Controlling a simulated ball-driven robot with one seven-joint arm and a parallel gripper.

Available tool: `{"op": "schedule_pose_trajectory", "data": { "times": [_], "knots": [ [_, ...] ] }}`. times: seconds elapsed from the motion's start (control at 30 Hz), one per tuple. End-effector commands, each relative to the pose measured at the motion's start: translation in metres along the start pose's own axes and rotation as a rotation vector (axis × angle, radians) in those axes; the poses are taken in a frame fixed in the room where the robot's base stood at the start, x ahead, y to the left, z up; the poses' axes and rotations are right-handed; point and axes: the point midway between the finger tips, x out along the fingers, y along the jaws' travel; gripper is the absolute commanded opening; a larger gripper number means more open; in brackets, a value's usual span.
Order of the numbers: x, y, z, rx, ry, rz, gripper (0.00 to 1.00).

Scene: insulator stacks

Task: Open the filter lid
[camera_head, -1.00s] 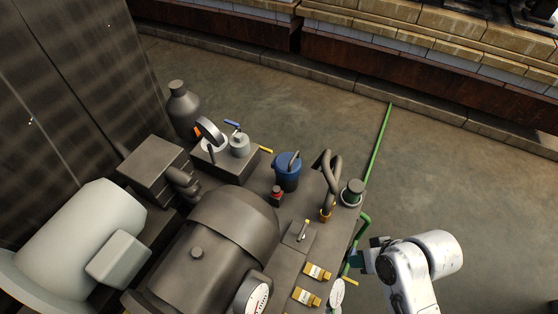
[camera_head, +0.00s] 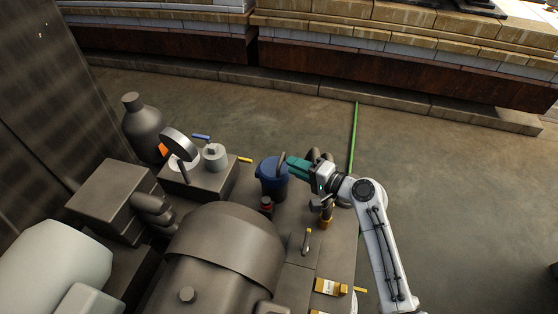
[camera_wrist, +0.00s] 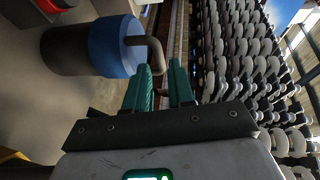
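The filter is a dark canister (camera_wrist: 65,50) with a blue lid (camera_wrist: 108,45); in the head view the blue lid (camera_head: 268,168) is near the middle of the machine. A bent grey handle (camera_wrist: 150,42) stands out from the lid. My gripper (camera_wrist: 159,66) has its two green fingers parted with a gap between them. The handle's end is close to the left fingertip in the wrist view; I cannot tell if they touch. In the head view my gripper (camera_head: 290,162) reaches in from the right, and its tips partly cover the handle.
A red-topped knob (camera_head: 266,203) stands just in front of the filter. Curved pipes (camera_head: 318,155) are behind my gripper. A small lever (camera_head: 306,240) and yellow blocks (camera_head: 330,287) are nearer. A valve block (camera_head: 203,182) is left.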

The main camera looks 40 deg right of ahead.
Motion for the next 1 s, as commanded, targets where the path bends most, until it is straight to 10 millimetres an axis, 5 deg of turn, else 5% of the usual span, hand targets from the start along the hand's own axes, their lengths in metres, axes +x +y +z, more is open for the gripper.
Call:
{"op": "schedule_pose_trajectory", "data": {
  "times": [0.3,0.73,1.0],
  "knots": [
    [0.048,0.000,0.001,0.000,-0.002,0.000,0.23],
    [0.057,0.000,0.001,-0.001,-0.001,0.002,0.23],
    [0.056,0.001,0.001,-0.001,-0.001,0.002,0.00]
  ]
}}
